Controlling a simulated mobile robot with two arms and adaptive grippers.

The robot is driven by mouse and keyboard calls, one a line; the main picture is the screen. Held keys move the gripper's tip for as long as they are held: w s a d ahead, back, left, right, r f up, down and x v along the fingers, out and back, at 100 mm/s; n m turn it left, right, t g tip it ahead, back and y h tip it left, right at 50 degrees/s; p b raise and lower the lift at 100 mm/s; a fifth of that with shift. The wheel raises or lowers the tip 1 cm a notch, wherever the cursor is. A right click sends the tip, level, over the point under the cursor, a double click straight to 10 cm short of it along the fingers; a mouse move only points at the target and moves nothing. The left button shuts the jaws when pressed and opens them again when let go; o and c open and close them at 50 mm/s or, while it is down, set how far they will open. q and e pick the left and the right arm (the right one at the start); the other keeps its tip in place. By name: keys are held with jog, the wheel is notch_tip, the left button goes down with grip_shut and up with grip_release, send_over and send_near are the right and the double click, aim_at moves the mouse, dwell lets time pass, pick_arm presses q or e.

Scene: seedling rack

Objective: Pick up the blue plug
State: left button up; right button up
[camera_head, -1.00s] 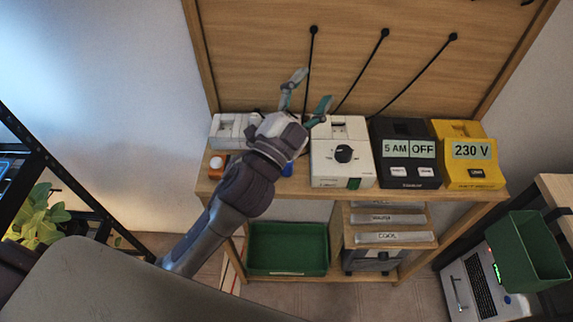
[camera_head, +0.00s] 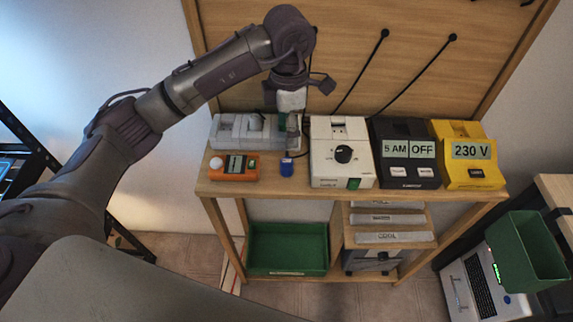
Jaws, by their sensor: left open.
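The blue plug (camera_head: 287,167) is a small blue block near the front edge of the wooden shelf (camera_head: 325,190), right of the orange device. My left gripper (camera_head: 283,126) points down, open, over the right end of the white power strip, behind and above the blue plug. It appears apart from the plug, with nothing visible between its fingers. My right gripper is not in view.
An orange device (camera_head: 233,167) with a small display lies just left of the plug. The white power strip (camera_head: 230,130) is behind it. A white dial box (camera_head: 342,152), a black timer (camera_head: 405,152) and a yellow box (camera_head: 468,155) stand to the right.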

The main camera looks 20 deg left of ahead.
aim_at(287, 160)
pick_arm(q)
notch_tip(287, 160, down, 8)
jog(key=shift+s+r+p, duration=0.1)
jog(key=shift+r+p, duration=0.05)
jog(key=shift+p, duration=0.8)
jog(key=shift+f+p, duration=0.25)
jog(key=shift+p, duration=0.05)
notch_tip(287, 160, down, 4)
jog(key=shift+r+p, duration=0.15)
jog(key=shift+p, duration=0.85)
jog(key=shift+f, duration=0.55)
grip_shut()
